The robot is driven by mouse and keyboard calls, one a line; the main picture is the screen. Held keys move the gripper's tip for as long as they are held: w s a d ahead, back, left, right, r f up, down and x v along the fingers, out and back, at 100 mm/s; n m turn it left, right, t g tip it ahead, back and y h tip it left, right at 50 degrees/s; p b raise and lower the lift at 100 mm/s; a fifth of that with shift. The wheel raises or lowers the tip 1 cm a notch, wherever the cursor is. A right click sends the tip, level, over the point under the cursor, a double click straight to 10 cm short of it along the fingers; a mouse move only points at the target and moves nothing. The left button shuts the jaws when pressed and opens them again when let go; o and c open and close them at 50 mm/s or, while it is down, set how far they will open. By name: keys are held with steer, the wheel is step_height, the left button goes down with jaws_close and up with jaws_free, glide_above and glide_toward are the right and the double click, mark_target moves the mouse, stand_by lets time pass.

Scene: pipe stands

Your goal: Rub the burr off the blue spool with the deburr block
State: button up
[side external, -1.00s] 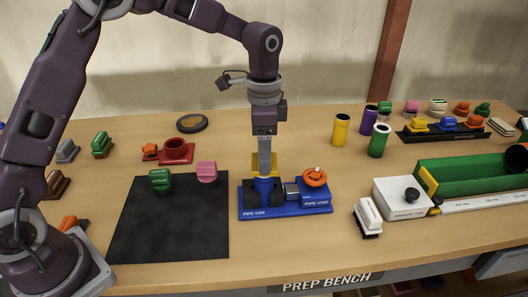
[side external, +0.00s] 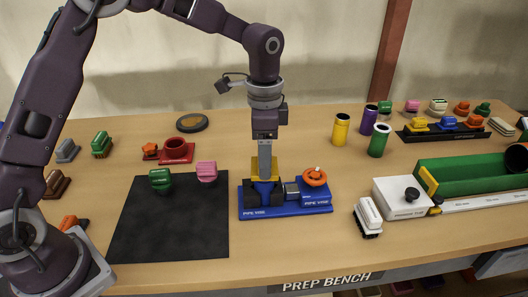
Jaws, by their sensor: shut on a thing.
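The blue spool (side external: 264,188) stands in the jaws of the blue pipe vise (side external: 285,208), in the middle of the bench. My gripper (side external: 265,163) points straight down over the vise and is shut on a yellow block (side external: 259,175), which I take to be the deburr block; I can read no label on it. The block is at the top of the spool and covers most of it, so only a small part of the blue shows below. It looks in contact, but I cannot be sure. The burr cannot be made out.
The vise has an orange handwheel (side external: 314,176) on its right. A black mat (side external: 170,225) with green and pink blocks at its far edge lies to the left. Yellow (side external: 340,129), purple and green spools stand behind right. A white brush (side external: 368,217) and white box (side external: 402,197) are at right.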

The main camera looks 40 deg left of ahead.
steer(key=shift+w+a+f, duration=0.2)
steer(key=shift+w+a, duration=0.35)
steer(key=shift+w, duration=0.05)
steer(key=shift+s+d, duration=0.45)
steer(key=shift+s, duration=0.35)
steer(key=shift+w+r, duration=0.1)
steer(key=shift+r, duration=3.05)
steer(key=s+a+f+n, duration=0.4)
steer(key=a+f+n, duration=0.3)
steer(key=a+n, duration=0.3)
steer(key=shift+a, duration=0.8)
